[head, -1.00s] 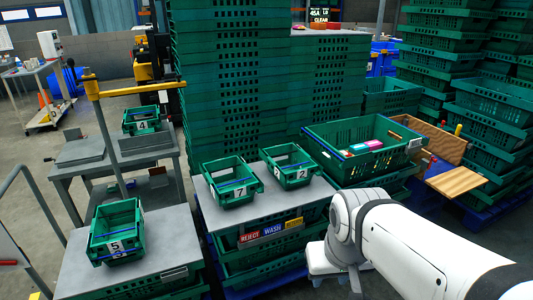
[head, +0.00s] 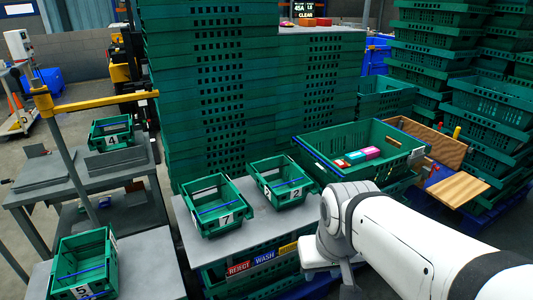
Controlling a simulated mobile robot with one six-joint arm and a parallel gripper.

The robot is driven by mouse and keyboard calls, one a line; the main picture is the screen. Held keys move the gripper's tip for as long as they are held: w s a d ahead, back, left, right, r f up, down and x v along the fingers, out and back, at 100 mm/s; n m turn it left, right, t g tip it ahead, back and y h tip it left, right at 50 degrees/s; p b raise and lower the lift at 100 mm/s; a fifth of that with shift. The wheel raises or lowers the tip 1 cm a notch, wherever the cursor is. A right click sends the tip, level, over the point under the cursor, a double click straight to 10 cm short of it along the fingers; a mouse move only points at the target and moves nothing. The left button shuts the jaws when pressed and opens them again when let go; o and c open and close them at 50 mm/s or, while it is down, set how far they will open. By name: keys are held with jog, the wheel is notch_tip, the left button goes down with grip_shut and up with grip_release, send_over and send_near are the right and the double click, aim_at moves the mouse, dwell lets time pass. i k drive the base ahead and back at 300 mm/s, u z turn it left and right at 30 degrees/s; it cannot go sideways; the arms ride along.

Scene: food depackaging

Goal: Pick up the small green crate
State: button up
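Several small green crates are in view. Crate 7 (head: 199,225) and crate 2 (head: 273,196) sit side by side on a grey tabletop (head: 228,252) in the middle, each with a blue bar across it. Crate 5 (head: 67,262) stands on a grey surface at the lower left. Crate 4 (head: 98,141) stands farther back on a grey bench at the left. All are upright. My white arm comes in from the lower right, right of crate 2, and bends downward near the bottom edge. My gripper's fingers do not show. No small crate is seen held.
Tall stacks of green crates (head: 215,90) block the back. A yellow-topped post (head: 100,103) rises at the left. REJECT and WASH signs (head: 252,262) hang below the tabletop edge.

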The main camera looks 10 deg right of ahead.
aim_at(286, 195)
jog(key=i, duration=1.1)
jog(key=u, duration=0.05)
